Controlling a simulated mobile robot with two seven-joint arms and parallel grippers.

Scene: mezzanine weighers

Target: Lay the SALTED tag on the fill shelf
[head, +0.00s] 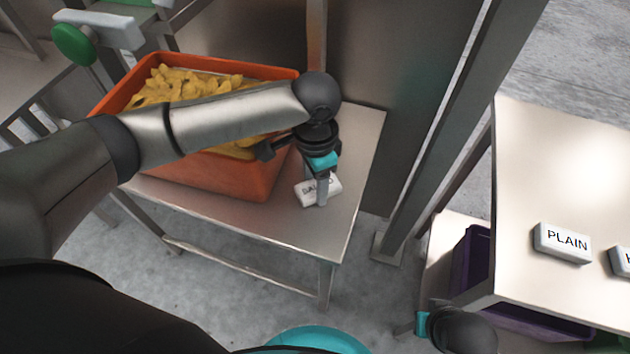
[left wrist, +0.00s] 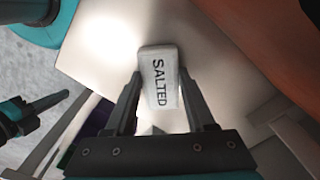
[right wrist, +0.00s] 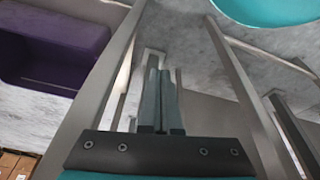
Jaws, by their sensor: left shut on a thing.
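The SALTED tag (head: 307,196) is a small white block with dark letters. In the left wrist view the SALTED tag (left wrist: 158,72) lies between the fingers. My left gripper (head: 322,188) points down and is shut on it, covering part of its lettering in the head view. The tag is at the right front part of a pale metal table (head: 240,213), beside the orange crate; I cannot tell whether it touches the top. My right gripper (right wrist: 160,95) is shut and empty, low near the purple bin. I cannot tell which surface is the fill shelf.
The orange crate (head: 215,178) of yellow chips fills most of the table. A metal post (head: 450,130) stands to its right. A second table (head: 560,180) at right bears a PLAIN tag (head: 563,242) and another tag (head: 622,262). A purple bin (head: 472,262) sits below it.

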